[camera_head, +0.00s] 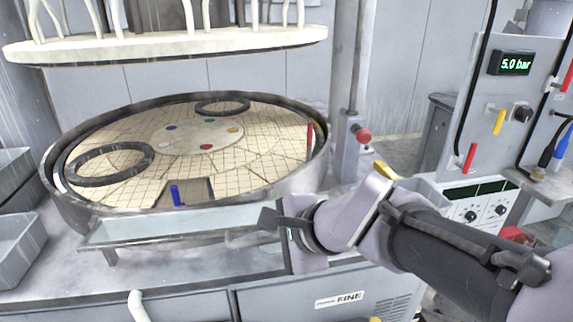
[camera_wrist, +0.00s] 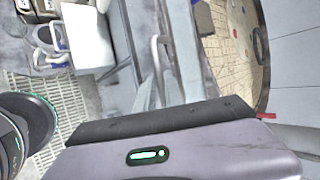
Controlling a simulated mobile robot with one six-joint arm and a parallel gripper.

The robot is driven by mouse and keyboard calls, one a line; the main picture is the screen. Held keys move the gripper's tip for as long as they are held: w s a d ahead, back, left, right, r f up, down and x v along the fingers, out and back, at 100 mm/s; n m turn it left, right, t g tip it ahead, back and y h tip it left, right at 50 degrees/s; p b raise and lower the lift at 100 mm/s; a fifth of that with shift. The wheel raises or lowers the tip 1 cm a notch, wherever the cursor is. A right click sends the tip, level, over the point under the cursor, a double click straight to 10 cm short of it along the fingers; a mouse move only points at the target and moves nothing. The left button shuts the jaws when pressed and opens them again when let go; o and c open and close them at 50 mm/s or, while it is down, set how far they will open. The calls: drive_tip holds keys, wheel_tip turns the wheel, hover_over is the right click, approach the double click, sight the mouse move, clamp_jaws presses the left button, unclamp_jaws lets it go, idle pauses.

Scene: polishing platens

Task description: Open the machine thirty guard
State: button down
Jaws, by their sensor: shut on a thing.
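The guard (camera_head: 165,229) is a clear, pale panel with a metal frame along the front of the round polishing platen (camera_head: 60,200). A grey bar handle (camera_head: 243,239) shows near its right end. My gripper (camera_head: 268,222) reaches in from the right and is at this handle, shut on it; the fingertips are mostly hidden by the gripper's own body. In the wrist view my gripper's body fills the bottom, and a pale curved bar (camera_wrist: 156,58) shows beyond it, beside the platen's edge. No machine number is readable.
A red-knobbed post (camera_head: 362,135) stands right of the platen. A control panel with a 5.0 bar display (camera_head: 515,64) is at the right. Grey bins (camera_head: 20,245) are at the left. A white upper plate (camera_head: 170,45) hangs above the platen. A cabinet labelled FINE (camera_head: 345,298) is below.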

idle(0.3)
drive_tip(key=c, duration=1.5)
unclamp_jaws()
drive_tip(key=shift+s, duration=0.1)
drive_tip(key=shift+o, duration=0.2)
drive_tip(key=p+v, duration=0.6)
drive_tip(key=v, duration=1.1)
drive_tip(key=shift+s+p, duration=0.2)
drive_tip(key=shift+p, duration=0.1)
drive_tip(key=shift+d, duration=0.15)
drive_tip(key=shift+c, duration=0.4)
